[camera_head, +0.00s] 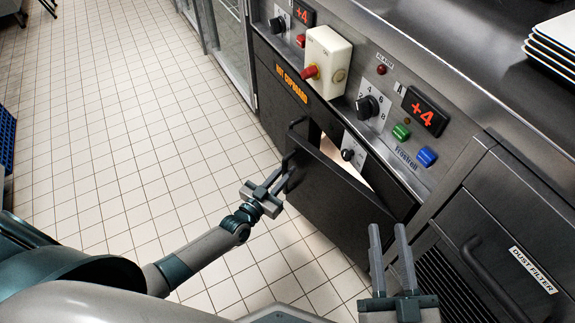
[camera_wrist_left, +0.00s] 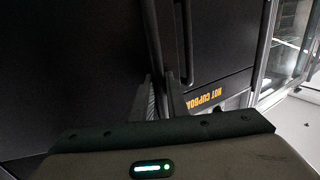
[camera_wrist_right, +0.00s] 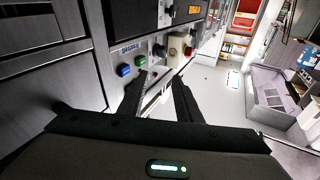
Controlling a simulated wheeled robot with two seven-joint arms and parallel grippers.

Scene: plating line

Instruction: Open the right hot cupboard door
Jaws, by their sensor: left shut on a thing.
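The right hot cupboard door (camera_head: 335,210) is dark and stands ajar in the head view. A bright gap (camera_head: 335,152) shows along its top, between door and cupboard front. My left gripper (camera_head: 279,180) is shut on the door's dark bar handle (camera_head: 292,142) at the door's left edge. In the left wrist view the fingers (camera_wrist_left: 162,97) close around the bar, with the dark door filling the left side. My right gripper (camera_head: 387,228) is open and empty, in front of the cupboard, right of the door. Its fingers (camera_wrist_right: 160,85) also stand apart in the right wrist view.
The left door with the "HOT CUPBOARD" label (camera_head: 291,84) is closed. A control panel with knobs (camera_head: 367,106), buttons and displays runs above. A dust filter panel (camera_head: 505,240) with a handle is at right.

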